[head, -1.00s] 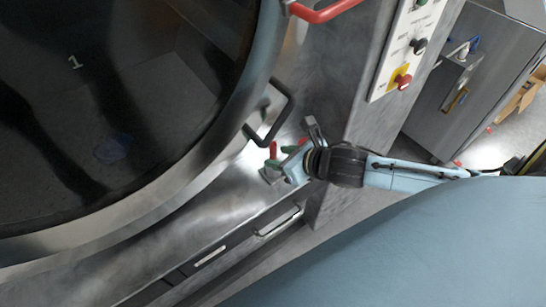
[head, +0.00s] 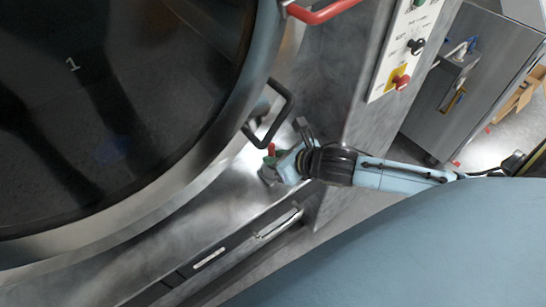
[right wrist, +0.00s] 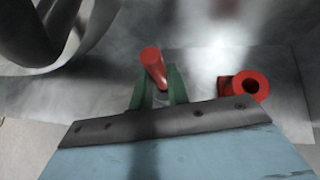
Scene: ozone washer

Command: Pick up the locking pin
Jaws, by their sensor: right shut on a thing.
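The locking pin, a red rod with a rounded end, shows between my right gripper's green fingertips in the right wrist view (right wrist: 152,62). In the head view its red end (head: 271,149) stands up at the fingertips. My right gripper (head: 270,161) is shut on it, low beside the big round door. In the right wrist view the gripper (right wrist: 158,93) has a finger on each side of the pin. The pin's lower part is hidden by the gripper. My left gripper is not in view.
A red ring-shaped part (right wrist: 247,84) lies just right of the fingers. A dark door handle (head: 271,115) is close above the gripper. The round glass door (head: 110,110) fills the left. A control panel with a red button (head: 402,82) is at upper right.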

